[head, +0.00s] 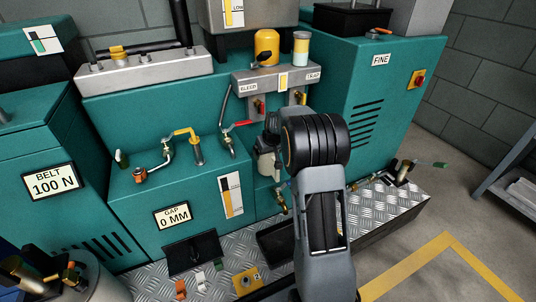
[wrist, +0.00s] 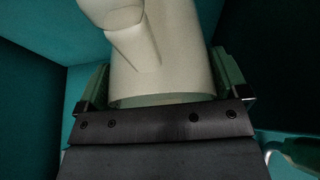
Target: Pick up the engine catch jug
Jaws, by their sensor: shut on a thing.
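The engine catch jug (wrist: 175,55) is a pale cream, round vessel that fills the middle of the wrist view. A thick handle or spout sticks out at its upper left, and its top is cut off by the picture edge. My gripper (wrist: 162,84) is shut on the jug, with a green-padded finger on each side. In the head view the jug (head: 266,163) shows as a small pale shape in the recess under the bleed and trap panel. My wrist hides its right side there, and the fingers are hard to make out.
Teal walls enclose the jug closely. The panel (head: 279,79) with a red-handled valve (head: 260,105) hangs above it. A teal block with piping (head: 183,135) stands to the left and a vented cabinet (head: 375,100) to the right. Open floor (head: 470,215) lies at right.

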